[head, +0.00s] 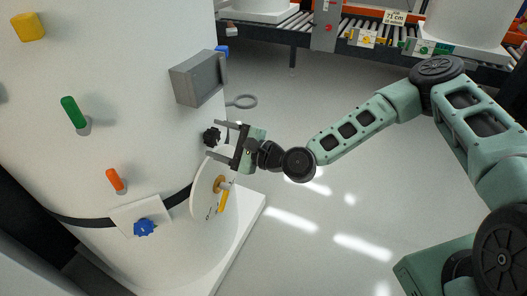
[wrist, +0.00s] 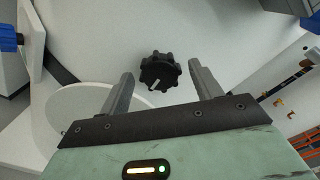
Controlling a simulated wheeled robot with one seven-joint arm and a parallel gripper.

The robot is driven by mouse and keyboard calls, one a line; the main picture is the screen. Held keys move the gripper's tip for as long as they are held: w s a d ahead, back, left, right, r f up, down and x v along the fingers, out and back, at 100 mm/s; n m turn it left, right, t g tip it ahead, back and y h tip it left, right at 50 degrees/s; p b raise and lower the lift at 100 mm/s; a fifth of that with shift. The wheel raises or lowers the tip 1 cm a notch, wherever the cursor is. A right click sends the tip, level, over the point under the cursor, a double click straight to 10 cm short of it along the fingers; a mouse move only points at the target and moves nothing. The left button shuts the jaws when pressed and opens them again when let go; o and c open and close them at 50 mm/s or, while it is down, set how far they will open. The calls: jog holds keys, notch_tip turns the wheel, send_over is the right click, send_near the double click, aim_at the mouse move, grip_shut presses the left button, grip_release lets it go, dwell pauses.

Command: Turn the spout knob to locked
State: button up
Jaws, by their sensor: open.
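A black lobed knob (head: 212,136) sits on the side of the white tank (head: 130,60). It also shows in the wrist view (wrist: 160,72), with a white pointer mark aimed down and to the left. I take it for the spout knob; no label beside it is readable. My gripper (head: 213,138) is open and faces the tank, with one finger above the knob and one below in the head view. In the wrist view the knob appears between the gripper's fingertips (wrist: 160,69), with a visible gap on each side. I cannot tell whether the tips reach its depth.
Below the knob is a round white plate (head: 203,196) with a yellow lever. A grey box (head: 198,78) juts out above, near a grey ring (head: 241,101). A blue knob (head: 144,228) and orange peg (head: 115,180) are further left.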

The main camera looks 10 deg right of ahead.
jog(key=v, duration=1.7)
jog(key=shift+f, duration=0.1)
jog(key=shift+a, duration=0.1)
jog(key=s+f+n+g+h, duration=0.6)
jog(key=s+n+g+h, duration=0.4)
jog(key=n, duration=0.6)
jog(key=s+r+n+g+h+p, duration=0.15)
jog(key=s+r+n, duration=0.3)
jog(key=r, duration=0.45)
jog(key=s+r+n+t+h, duration=0.1)
jog(key=s+r+n+h, duration=0.15)
jog(key=s+r, duration=0.45)
notch_tip(320, 180, up, 17)
jog(key=w+p, duration=0.2)
jog(key=p, duration=1.3)
jog(key=shift+a+r, duration=0.15)
jog(key=shift+a, duration=0.1)
